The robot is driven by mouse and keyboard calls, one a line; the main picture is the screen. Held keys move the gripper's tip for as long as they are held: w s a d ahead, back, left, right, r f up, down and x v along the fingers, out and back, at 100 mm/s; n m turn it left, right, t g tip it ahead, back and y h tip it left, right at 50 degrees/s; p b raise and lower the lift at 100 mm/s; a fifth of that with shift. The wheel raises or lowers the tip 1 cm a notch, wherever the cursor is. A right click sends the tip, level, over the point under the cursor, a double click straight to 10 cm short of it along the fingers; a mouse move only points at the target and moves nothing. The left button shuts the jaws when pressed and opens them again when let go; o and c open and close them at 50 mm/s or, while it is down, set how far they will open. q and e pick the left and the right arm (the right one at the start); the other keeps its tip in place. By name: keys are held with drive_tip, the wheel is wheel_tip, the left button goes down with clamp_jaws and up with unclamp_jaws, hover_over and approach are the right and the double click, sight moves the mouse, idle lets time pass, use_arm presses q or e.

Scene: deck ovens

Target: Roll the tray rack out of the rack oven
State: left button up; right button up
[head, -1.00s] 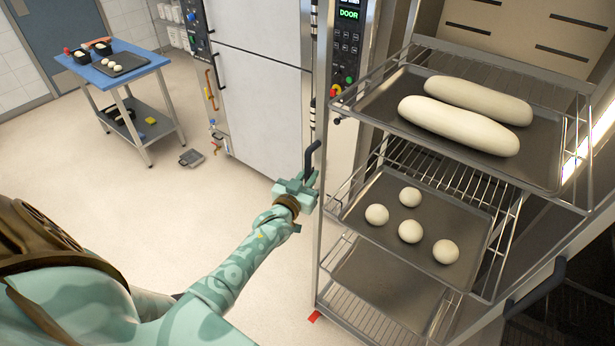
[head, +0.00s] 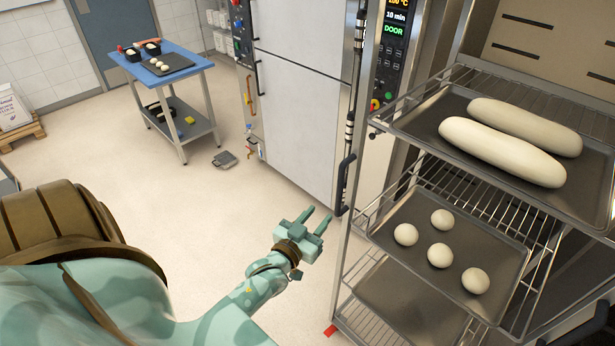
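The tray rack (head: 343,262) is a tall metal frame at the right, standing in front of the rack oven's pale inner wall (head: 540,45). Its upper tray (head: 430,117) holds two long dough loaves (head: 505,150). A lower tray (head: 400,212) holds several dough balls (head: 440,255). A dark empty tray (head: 400,300) lies below. A black upright handle (head: 343,182) shows by the rack's left front post. My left gripper (head: 317,218) is open and empty, left of the post and below the handle, apart from both. My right gripper is not in view.
The oven control panel (head: 394,45) reads DOOR. A white cabinet door (head: 300,110) stands behind my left gripper. The pale floor (head: 150,215) between is clear.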

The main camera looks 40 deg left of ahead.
use_arm(q)
drive_tip(key=s, duration=0.4)
drive_tip(key=shift+d, duration=0.25)
drive_tip(key=s+d+f+m+g+h+b, duration=0.1)
drive_tip(key=s+d+f+g+b, duration=0.3)
drive_tip(key=f, duration=0.8)
drive_tip(key=s+a+f+m+g+b, duration=0.1)
drive_tip(key=s+f+g, duration=0.2)
drive_tip(key=s+f, duration=0.55)
drive_tip(key=s+d+f+m+g+h+b, duration=0.1)
drive_tip(key=s+d+f+g+b, duration=0.15)
drive_tip(key=f, duration=1.25)
drive_tip(key=s+d+f+m+g+b, duration=0.1)
drive_tip(key=s+f+g+b, duration=0.6)
drive_tip(key=s+f+b, duration=0.9)
drive_tip(key=s+f+m, duration=0.1)
drive_tip(key=s+f, duration=0.5)
drive_tip(key=f, duration=0.3)
drive_tip(key=shift+d+f, duration=0.35)
drive_tip(key=shift+g, duration=0.25)
